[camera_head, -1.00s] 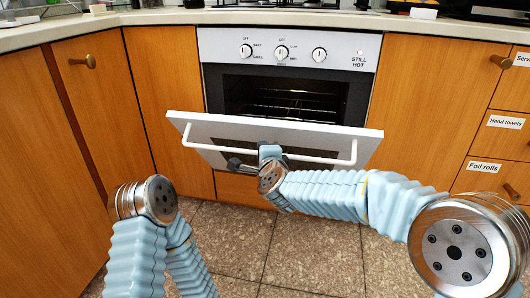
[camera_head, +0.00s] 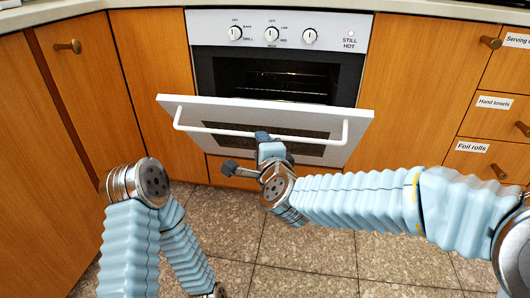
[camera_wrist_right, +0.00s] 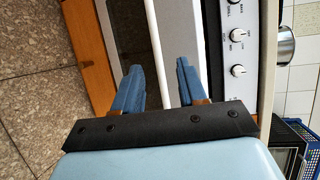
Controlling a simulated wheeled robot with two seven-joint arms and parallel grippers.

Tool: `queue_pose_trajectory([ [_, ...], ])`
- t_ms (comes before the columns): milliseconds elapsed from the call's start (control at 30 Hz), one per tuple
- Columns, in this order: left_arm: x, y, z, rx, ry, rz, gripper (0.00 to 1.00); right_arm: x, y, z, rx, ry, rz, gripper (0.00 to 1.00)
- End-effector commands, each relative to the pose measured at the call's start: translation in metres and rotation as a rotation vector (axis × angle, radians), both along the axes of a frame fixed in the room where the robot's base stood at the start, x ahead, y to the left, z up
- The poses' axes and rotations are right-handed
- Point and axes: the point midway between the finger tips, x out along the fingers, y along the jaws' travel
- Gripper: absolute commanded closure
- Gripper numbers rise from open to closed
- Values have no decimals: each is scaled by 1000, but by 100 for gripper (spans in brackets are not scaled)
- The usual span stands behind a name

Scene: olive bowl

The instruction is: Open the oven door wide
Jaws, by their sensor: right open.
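The oven door (camera_head: 185,108) is partly open, tilted outward with its top edge away from the oven front. Its white handle bar (camera_head: 200,129) runs along the door's outer face. My right gripper (camera_head: 246,152) is open at the middle of the handle. In the right wrist view its two blue fingers (camera_wrist_right: 158,88) show with the handle (camera_wrist_right: 152,35) passing between them in the picture. I cannot tell whether either finger touches the bar. My left arm is folded at the lower left, and its gripper is out of view.
The oven cavity (camera_head: 285,85) shows dark with a rack inside. The control panel (camera_head: 335,30) reads "STILL HOT". Wooden cabinets (camera_head: 150,90) stand left, and labelled drawers (camera_head: 490,130) stand right. Tiled floor (camera_head: 310,255) below the door is clear.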

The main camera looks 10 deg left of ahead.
Motion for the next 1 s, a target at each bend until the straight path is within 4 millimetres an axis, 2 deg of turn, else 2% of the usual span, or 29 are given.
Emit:
queue_pose_trajectory([
  [100,0,0,2,0,0,0,34,-20,-8,5,1,-1,1,59],
  [233,0,0,3,0,1,0,34,-31,-13,7,1,-1,1,59],
  [567,0,0,3,0,1,0,34,-35,-14,7,0,-1,0,59],
  [667,0,0,3,0,1,0,34,-32,-17,0,-17,5,1,59],
  [767,0,0,2,0,1,0,34,-22,-28,-33,-105,32,10,59],
  [833,0,0,2,0,1,0,34,-12,-43,-73,-215,67,29,59],
  [967,0,0,2,0,1,0,34,-6,-87,-175,-468,175,116,59],
  [1000,0,0,3,0,1,0,34,-10,-102,-207,-541,216,157,59],
])
